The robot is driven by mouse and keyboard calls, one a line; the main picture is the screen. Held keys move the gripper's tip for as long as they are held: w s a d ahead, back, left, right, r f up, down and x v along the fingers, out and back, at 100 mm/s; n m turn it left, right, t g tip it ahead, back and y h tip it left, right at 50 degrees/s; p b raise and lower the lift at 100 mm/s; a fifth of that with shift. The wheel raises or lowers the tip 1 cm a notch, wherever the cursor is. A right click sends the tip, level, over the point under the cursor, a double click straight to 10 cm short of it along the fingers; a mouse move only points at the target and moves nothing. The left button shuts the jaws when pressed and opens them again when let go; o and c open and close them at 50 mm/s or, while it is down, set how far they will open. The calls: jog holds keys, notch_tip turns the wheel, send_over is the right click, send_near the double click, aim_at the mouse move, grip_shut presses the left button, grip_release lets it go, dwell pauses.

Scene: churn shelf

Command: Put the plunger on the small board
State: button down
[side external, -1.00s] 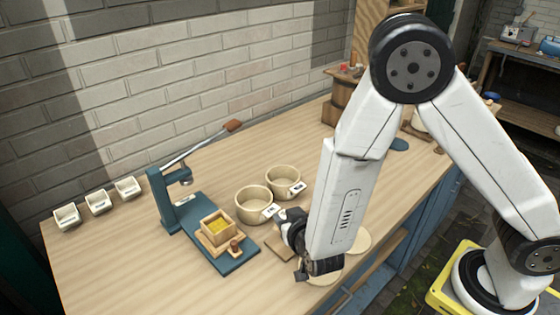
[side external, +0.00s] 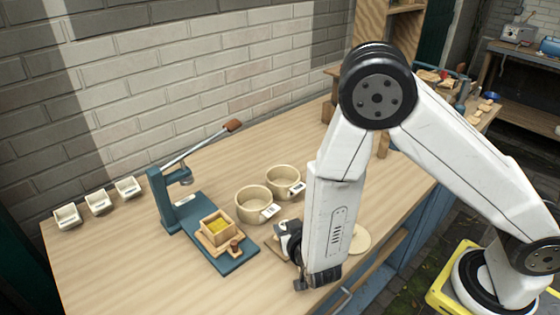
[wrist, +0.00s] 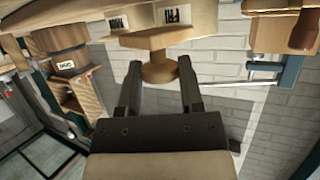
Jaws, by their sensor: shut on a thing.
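My gripper (wrist: 160,88) is shut on the plunger (wrist: 160,42), a pale wooden block with a round knob. The fingers sit on either side of the knob in the wrist view. In the side view my gripper (side external: 304,283) is low over the front edge of the table, and my arm hides the plunger there. The small board (side external: 272,243), a brown wooden piece, partly shows just left of my wrist. I cannot tell whether the plunger touches anything below it.
Two cream bowls (side external: 254,204) with labels stand behind my gripper. A blue press (side external: 222,265) with a raised lever and a wooden box of yellow stuff (side external: 217,228) stands to the left. A pale round disc (side external: 361,240) lies right of my arm. The table's left front is clear.

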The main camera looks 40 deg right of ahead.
jog(key=shift+f, duration=0.25)
jog(key=shift+f, duration=0.2)
jog(key=shift+c, duration=1.2)
grip_release()
jog(key=shift+r, duration=0.15)
jog(key=shift+r, duration=0.4)
jog(key=v, duration=1.2)
jog(key=shift+a+r, duration=0.1)
jog(key=shift+r, duration=0.05)
jog(key=shift+w, duration=0.15)
